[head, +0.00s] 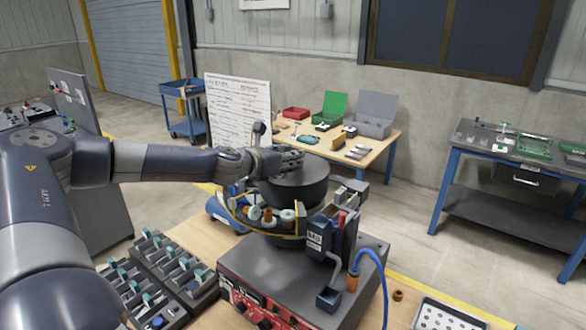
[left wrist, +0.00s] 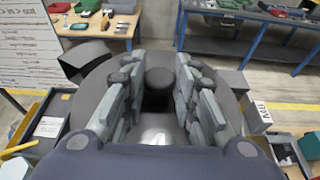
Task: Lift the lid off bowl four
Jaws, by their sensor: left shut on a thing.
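The bowl feeder stands on a grey control box (head: 270,265) with a red front panel. Its dark round lid (head: 305,180) covers the top, and it also shows as a grey disc in the left wrist view (left wrist: 95,82). My left gripper (head: 290,158) reaches in from the left over the lid. In the left wrist view its fingers (left wrist: 158,88) stand on both sides of the lid's dark round knob (left wrist: 160,78), shut on it. I cannot tell any gap between lid and bowl (head: 318,203). My right gripper is not in view.
A labelled unit (head: 318,235) and a blue hose (head: 378,265) stand at the feeder's front right. Trays of small parts (head: 165,270) lie at the front left. A whiteboard (head: 238,108) stands behind the feeder, near a table with boxes (head: 388,137). A blue workbench (head: 500,200) is at right.

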